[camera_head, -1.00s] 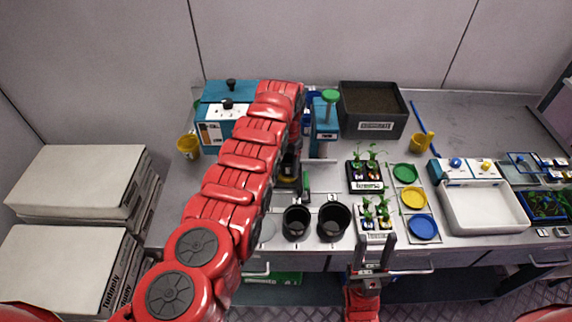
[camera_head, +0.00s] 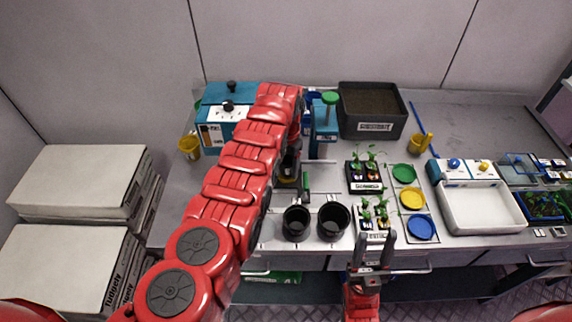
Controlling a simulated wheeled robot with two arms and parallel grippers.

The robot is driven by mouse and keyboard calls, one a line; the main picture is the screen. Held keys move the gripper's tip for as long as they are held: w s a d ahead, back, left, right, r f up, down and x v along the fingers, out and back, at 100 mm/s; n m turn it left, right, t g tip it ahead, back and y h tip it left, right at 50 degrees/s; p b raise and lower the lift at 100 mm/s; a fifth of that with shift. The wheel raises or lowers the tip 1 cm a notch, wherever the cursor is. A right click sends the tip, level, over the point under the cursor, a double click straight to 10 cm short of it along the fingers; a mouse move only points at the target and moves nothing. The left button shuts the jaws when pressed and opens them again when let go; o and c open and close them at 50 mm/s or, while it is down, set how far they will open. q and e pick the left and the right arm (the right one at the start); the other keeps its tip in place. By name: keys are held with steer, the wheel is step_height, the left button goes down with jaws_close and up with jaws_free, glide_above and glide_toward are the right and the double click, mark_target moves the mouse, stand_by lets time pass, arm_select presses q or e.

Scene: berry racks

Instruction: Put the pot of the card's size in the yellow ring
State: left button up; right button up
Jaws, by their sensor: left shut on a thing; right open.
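Two black pots stand on the front of the bench in the head view: a smaller one (camera_head: 296,223) and a larger one (camera_head: 333,222). A yellow round (camera_head: 412,198) lies on a pale strip between a green round (camera_head: 404,173) and a blue round (camera_head: 421,226), and looks empty. My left gripper (camera_head: 291,172) is mostly hidden behind its own arm, near the blue press. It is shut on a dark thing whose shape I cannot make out. My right gripper (camera_head: 375,242) is open and empty, at the bench's front edge below the seedlings. I cannot pick out the card.
A blue press (camera_head: 325,130) with a green knob and a substrate box (camera_head: 372,111) stand behind. Two seedling trays (camera_head: 364,188) stand left of the rounds. A white basin (camera_head: 480,210) is at right, a yellow can (camera_head: 418,144) behind it. White boxes (camera_head: 75,180) are stacked at left.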

mark_target(285, 179)
arm_select(q)
steer(key=shift+f+b, duration=0.55)
steer(key=shift+f, duration=0.05)
steer(key=shift+s+a+f+b, duration=0.1)
steer(key=shift+s+f+b, duration=0.2)
steer(key=shift+s+f, duration=0.15)
steer(key=o, duration=1.3)
steer(key=shift+f, duration=0.1)
steer(key=shift+o, duration=0.2)
steer(key=shift+f, duration=0.15)
steer(key=shift+s+f+g, duration=0.3)
steer(key=shift+s, duration=0.2)
steer(key=shift+w+r, duration=0.15)
steer(key=shift+r, duration=0.45)
step_height(285, 179, up, 19)
steer(key=w, duration=0.1)
steer(key=shift+w+f+t+b, duration=0.15)
steer(key=shift+w+t+b, duration=0.1)
steer(key=shift+t+b, duration=0.2)
